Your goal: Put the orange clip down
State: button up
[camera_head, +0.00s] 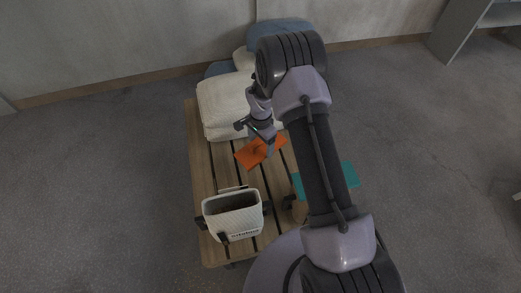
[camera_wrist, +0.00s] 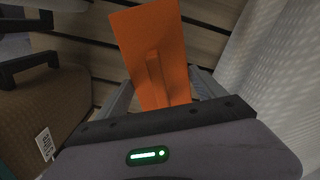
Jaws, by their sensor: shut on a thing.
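The orange clip (camera_wrist: 150,45) shows in the wrist view as a flat orange plate with a raised rib along its middle. It sits between the two fingers of my gripper (camera_wrist: 160,90), which is shut on it. In the head view the orange clip (camera_head: 258,151) is over the slatted wooden bench, partly hidden by my gripper (camera_head: 266,148). I cannot tell whether the clip touches the slats.
The wooden bench (camera_head: 199,160) carries folded white towels (camera_head: 222,108) at the back and a white bin (camera_head: 233,214) with dark handles at the front. A teal flat piece (camera_head: 347,175) lies partly behind my arm. Some slats left of the clip are bare.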

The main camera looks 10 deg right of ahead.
jog(key=shift+m, duration=0.5)
jog(key=f+b, duration=0.2)
jog(key=f, duration=0.3)
jog(key=f+b, duration=0.2)
jog(key=f, duration=0.4)
jog(key=shift+w+d+f, duration=0.1)
jog(key=shift+w+f, duration=0.1)
jog(key=shift+f, duration=0.1)
